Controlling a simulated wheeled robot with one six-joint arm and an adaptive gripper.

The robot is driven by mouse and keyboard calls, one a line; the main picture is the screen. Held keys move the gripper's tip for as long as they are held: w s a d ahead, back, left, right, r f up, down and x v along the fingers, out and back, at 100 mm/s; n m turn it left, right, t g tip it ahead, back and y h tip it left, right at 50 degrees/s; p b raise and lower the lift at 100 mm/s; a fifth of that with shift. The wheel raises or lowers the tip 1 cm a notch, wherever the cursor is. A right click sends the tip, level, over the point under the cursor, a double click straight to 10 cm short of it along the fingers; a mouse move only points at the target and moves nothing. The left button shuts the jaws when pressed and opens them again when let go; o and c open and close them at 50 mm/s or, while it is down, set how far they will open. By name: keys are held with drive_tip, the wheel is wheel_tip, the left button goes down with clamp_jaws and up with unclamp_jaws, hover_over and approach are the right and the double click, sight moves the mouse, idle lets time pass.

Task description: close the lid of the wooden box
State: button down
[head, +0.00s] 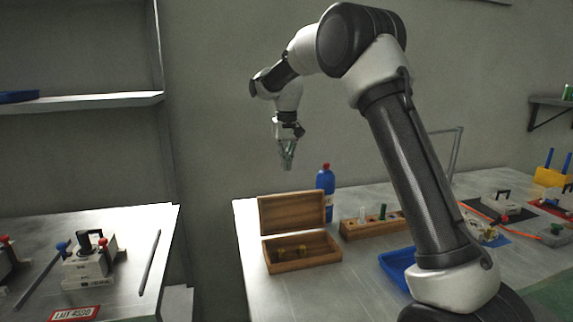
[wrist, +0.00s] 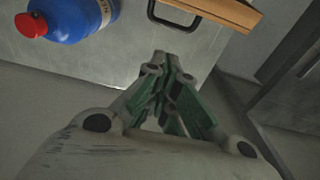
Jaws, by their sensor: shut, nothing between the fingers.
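The wooden box (head: 302,262) stands at the left part of the right-hand table, with a few small yellowish pieces inside. Its lid (head: 291,213) is open and stands upright along the box's back edge. In the wrist view, a wooden edge (wrist: 238,14) with a dark handle (wrist: 172,16) shows at the top; it seems to belong to the box. My gripper (head: 287,165) is shut and empty, above the lid and apart from it. In the wrist view its green-padded fingers (wrist: 166,62) are together, pointing down toward the table's edge.
A blue bottle with a red cap (head: 326,185) stands right behind the box, close to the lid; it also shows in the wrist view (wrist: 80,16). A wooden rack (head: 366,228) and a blue tray (head: 396,266) lie to the right. Another table (head: 130,248) stands at the left, across a gap.

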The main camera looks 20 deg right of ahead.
drive_tip(key=shift+s+f, duration=0.55)
drive_tip(key=shift+f, duration=0.55)
drive_tip(key=shift+s+f, duration=0.55)
drive_tip(key=shift+f, duration=0.5)
drive_tip(key=shift+s+f, duration=0.55)
drive_tip(key=shift+f, duration=0.55)
